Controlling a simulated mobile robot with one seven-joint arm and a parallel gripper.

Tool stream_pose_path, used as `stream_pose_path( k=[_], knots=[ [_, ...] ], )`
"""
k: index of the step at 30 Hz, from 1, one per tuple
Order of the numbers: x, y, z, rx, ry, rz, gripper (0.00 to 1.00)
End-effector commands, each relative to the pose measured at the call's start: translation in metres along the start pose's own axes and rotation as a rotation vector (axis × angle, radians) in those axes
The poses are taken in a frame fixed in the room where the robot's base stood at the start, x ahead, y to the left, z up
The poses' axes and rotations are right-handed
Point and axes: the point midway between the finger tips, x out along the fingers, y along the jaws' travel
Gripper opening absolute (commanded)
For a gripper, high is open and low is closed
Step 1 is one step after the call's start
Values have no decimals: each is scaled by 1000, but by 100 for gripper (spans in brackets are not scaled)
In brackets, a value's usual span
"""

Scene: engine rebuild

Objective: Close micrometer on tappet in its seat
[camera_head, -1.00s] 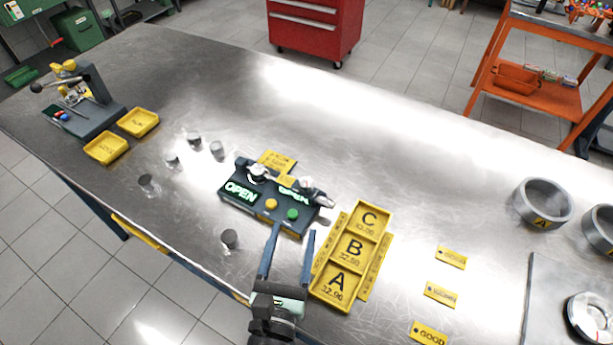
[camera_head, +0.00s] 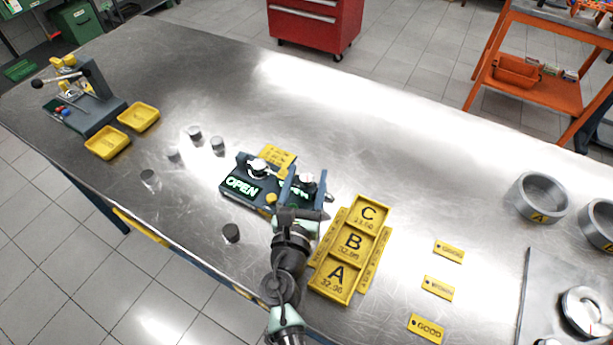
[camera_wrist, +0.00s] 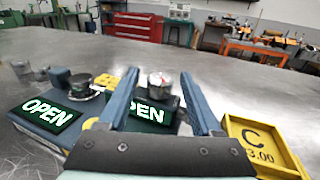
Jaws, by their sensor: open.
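The dark micrometer fixture (camera_head: 236,203) stands mid-table with lit OPEN signs; the left sign (camera_wrist: 46,117) and the partly hidden right sign (camera_wrist: 152,112) show in the wrist view. A silver round piece (camera_wrist: 160,86) stands behind the right sign; I cannot tell whether it is the tappet in its seat. A second metal piece (camera_head: 257,167) sits on the fixture's left half. My gripper (camera_head: 303,185) is open over the right half; in the wrist view its blue fingers (camera_wrist: 158,85) flank the silver piece without visibly gripping it. The yellow button (camera_head: 271,199) shows; the green one is hidden.
Several loose grey tappets (camera_head: 217,146) stand left of the fixture, one (camera_head: 231,232) near the front edge. A yellow A-B-C tray (camera_head: 334,282) lies close on the right. Yellow tags (camera_head: 438,288) and metal rings (camera_head: 541,197) lie farther right.

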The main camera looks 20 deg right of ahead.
Motion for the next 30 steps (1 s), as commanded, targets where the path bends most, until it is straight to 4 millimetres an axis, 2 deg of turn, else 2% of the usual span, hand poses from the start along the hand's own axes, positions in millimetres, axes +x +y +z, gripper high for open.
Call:
stream_pose_path(
  k=[7,18,30],
  knots=[
    [1,0,0,0,0,0,66],
    [0,0,0,0,0,0,0],
    [0,0,0,0,0,3,0]
  ],
)
